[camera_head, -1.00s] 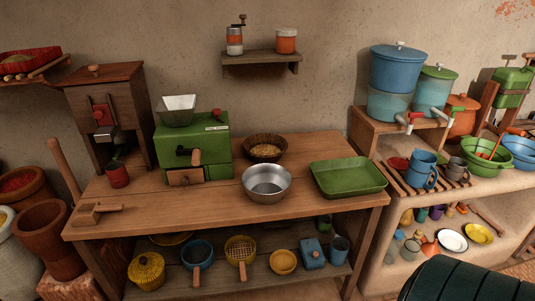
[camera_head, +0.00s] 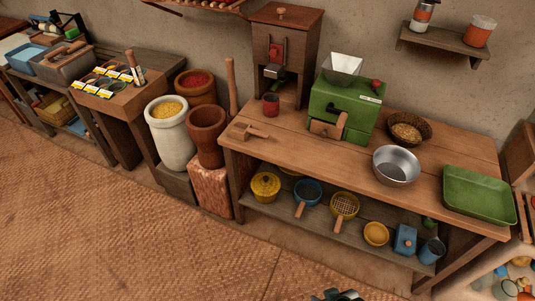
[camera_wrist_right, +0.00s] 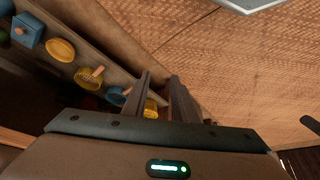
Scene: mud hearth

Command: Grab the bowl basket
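A round brown woven basket bowl (camera_head: 424,126) with grain-like contents stands on the wooden worktable (camera_head: 290,146), at the right of the green grinder (camera_head: 343,108). A shiny metal bowl (camera_head: 397,166) stands in front of it. My right gripper (camera_head: 338,295) just shows at the bottom edge of the head view, low in front of the table and far from the basket. In the right wrist view its two fingers (camera_wrist_right: 160,78) are apart with nothing held between them. The basket is not in the wrist view. My left gripper is not in view.
A green tray (camera_head: 479,195) lies at the table's right end. The lower shelf (camera_head: 290,207) holds pots, strainers and a blue box (camera_head: 405,240). The woven floor mat (camera_head: 120,215) is clear at the left front.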

